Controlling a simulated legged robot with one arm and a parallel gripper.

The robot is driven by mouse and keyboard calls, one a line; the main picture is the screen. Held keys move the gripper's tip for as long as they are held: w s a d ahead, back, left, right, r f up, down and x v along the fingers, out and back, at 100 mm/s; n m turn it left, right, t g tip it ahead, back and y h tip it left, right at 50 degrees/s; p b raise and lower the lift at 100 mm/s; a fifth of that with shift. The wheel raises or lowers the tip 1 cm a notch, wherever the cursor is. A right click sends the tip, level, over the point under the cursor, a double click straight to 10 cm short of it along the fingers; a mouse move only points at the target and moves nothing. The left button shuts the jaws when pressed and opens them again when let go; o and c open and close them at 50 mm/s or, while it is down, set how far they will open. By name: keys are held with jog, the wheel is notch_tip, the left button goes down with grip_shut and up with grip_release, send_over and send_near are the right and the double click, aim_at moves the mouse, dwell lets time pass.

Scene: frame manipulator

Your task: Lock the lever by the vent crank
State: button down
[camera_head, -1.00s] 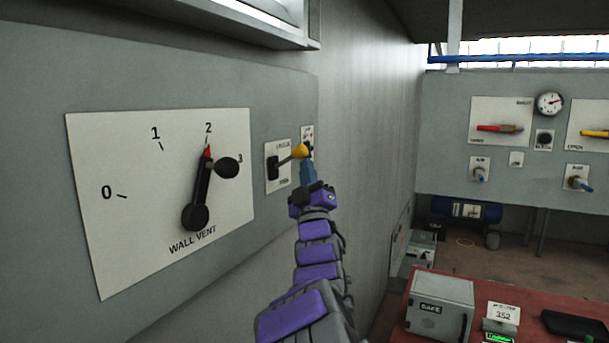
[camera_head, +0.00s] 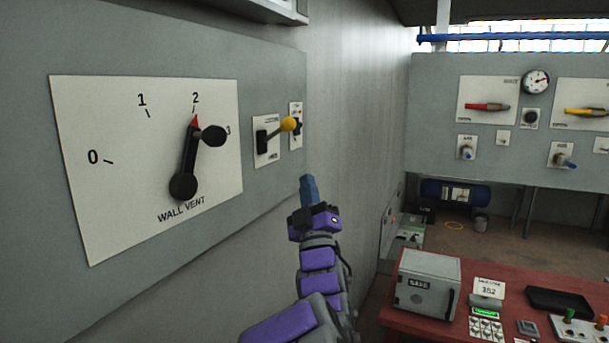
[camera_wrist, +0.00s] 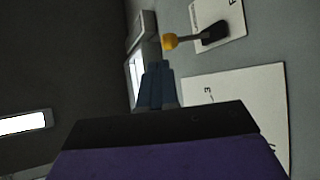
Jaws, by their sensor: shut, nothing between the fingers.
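The lever with a yellow knob (camera_head: 288,124) sticks out from a small white plate (camera_head: 266,150) on the grey wall panel. The plate's lettering is too small to read. The wall vent crank (camera_head: 190,150) is to its left, on a large white dial, with its red tip close to 2. My gripper (camera_head: 309,187) is shut and empty, below and to the right of the lever and apart from it in the head view. In the wrist view, the yellow knob (camera_wrist: 169,41) shows just beyond the blue fingertips (camera_wrist: 156,70), and the dial plate (camera_wrist: 240,110) lies to the right.
A second small plate with a dark switch (camera_head: 296,126) is right of the lever. A red table (camera_head: 400,313) with a safe (camera_head: 427,285) and keypad stands at lower right. A far panel (camera_head: 430,110) carries a red handle, a yellow handle and a gauge.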

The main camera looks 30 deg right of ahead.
jog(key=shift+v, duration=1.05)
jog(key=s+a+f+m+g+y+b, duration=0.15)
jog(key=f+g, duration=0.25)
jog(key=f, duration=0.4)
jog(key=a+f+m+g+b, duration=0.1)
jog(key=f+m+g, duration=0.1)
jog(key=f+g, duration=0.35)
jog(key=s+a+f+m+g+y+b, duration=0.1)
jog(key=f+m+g, duration=0.15)
jog(key=f, duration=0.65)
jog(key=s+a+f+g+y+b, duration=0.2)
jog(key=s+a+f+g, duration=0.3)
jog(key=s+f, duration=0.4)
jog(key=s+a+f+g+y+b, duration=0.1)
jog(key=s+a+f+g+y, duration=0.1)
jog(key=s+a+f+g, duration=0.45)
jog(key=s+a+f+g+y+b, duration=0.1)
jog(key=s+f+g, duration=0.1)
jog(key=s, duration=1.8)
jog(key=shift+a+f+g+b, duration=0.2)
jog(key=shift+f+g+b, duration=0.15)
jog(key=shift+g, duration=0.5)
